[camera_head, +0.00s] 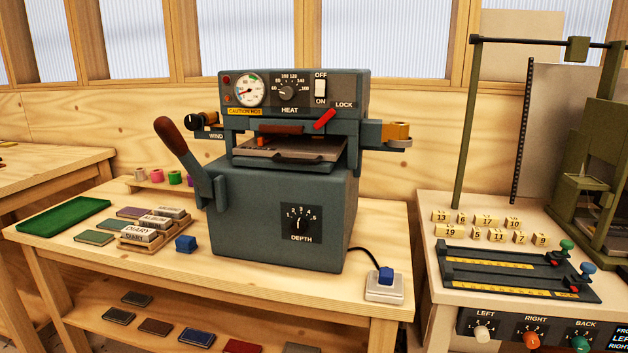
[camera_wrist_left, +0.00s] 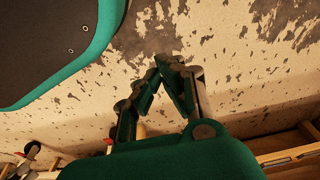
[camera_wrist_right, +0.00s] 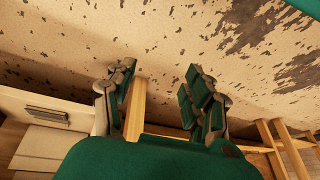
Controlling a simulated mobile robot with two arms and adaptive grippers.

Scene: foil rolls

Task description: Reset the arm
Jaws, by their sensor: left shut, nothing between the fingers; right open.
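The hot-foil press (camera_head: 285,180) stands on the wooden bench in the head view. Its side lever (camera_head: 182,145) has a red-brown grip and tilts up to the left. Neither arm shows in the head view. My left gripper (camera_wrist_left: 172,64) is shut and empty in the left wrist view, above a worn, speckled floor. My right gripper (camera_wrist_right: 158,76) is open and empty in the right wrist view, also above the floor.
A green tray (camera_head: 62,216), diary blocks in a wooden holder (camera_head: 150,239) and a blue block (camera_head: 186,244) lie left of the press. A switch box (camera_head: 384,291) sits at the bench's front right. A second bench (camera_head: 426,214) with numbered blocks stands right.

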